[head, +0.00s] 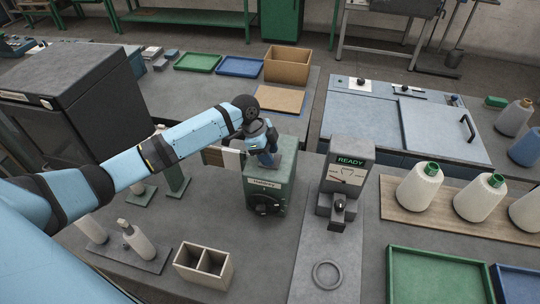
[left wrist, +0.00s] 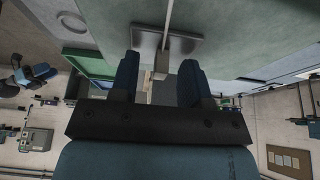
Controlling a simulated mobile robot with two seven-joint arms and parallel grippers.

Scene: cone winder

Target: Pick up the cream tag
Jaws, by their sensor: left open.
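My left gripper (head: 263,160) is over the top of a green box (head: 283,190) with a pale label and a dark knob on its front. In the left wrist view my left gripper (left wrist: 159,72) shows two dark blue fingers standing apart. A small cream piece (left wrist: 161,64) shows between them, beside a grey metal plate and a thin rod; it may be the cream tag, but I cannot tell for sure. I cannot see whether the fingers touch it. In the head view the gripper hides this spot. My right gripper is not in view.
A grey device with a READY display (head: 349,163) stands right of the green box. A divided cream bin (head: 189,272) is at the front. A dark cabinet (head: 115,95) stands at the left, and yarn cones (head: 420,187) on a board at the right. Grey bench is bare around the box's front.

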